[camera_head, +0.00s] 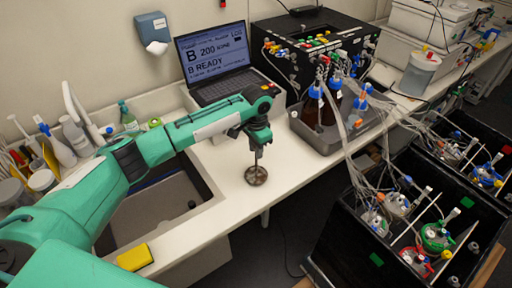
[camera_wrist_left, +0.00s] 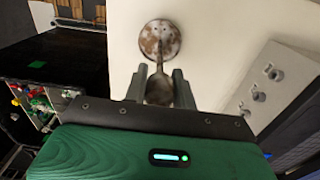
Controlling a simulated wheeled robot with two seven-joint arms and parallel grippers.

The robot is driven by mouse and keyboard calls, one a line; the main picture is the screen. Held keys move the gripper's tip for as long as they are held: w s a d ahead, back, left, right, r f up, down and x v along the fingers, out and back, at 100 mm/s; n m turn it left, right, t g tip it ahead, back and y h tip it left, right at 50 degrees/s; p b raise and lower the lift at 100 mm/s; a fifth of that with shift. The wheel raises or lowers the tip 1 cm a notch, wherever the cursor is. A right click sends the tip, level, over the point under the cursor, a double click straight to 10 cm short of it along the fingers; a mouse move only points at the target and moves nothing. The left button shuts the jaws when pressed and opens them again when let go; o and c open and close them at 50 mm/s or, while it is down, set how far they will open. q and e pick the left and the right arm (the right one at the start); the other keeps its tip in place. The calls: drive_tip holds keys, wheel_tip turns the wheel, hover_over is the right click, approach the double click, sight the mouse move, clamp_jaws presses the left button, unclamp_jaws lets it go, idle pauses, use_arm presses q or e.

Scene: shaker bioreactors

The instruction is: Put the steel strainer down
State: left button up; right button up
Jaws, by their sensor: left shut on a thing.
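The steel strainer (camera_head: 256,176) is a round, brownish metal disc with holes on a thin handle. My left gripper (camera_head: 257,141) is shut on its handle, with the disc hanging below the fingers over the white counter (camera_head: 284,172). In the left wrist view the strainer's disc (camera_wrist_left: 160,39) shows beyond the fingertips of the left gripper (camera_wrist_left: 160,82), against the white counter. I cannot tell whether the disc touches the counter. My right gripper is in neither view.
A sink (camera_head: 160,207) lies left of the strainer. A laptop (camera_head: 217,62) stands behind, and a grey tray with brown bottles (camera_head: 330,106) stands to the right. Black shaker boxes (camera_head: 345,232) fill the lower right. The counter around the strainer is clear.

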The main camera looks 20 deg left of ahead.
use_arm(q)
drive_tip(key=shift+f, duration=0.1)
drive_tip(key=o, duration=1)
wheel_tip(320, 180, up, 12)
drive_tip(key=b, duration=0.4)
drive_tip(key=shift+f+b, duration=0.15)
drive_tip(key=shift+b, duration=0.2)
drive_tip(key=shift+r, duration=0.3)
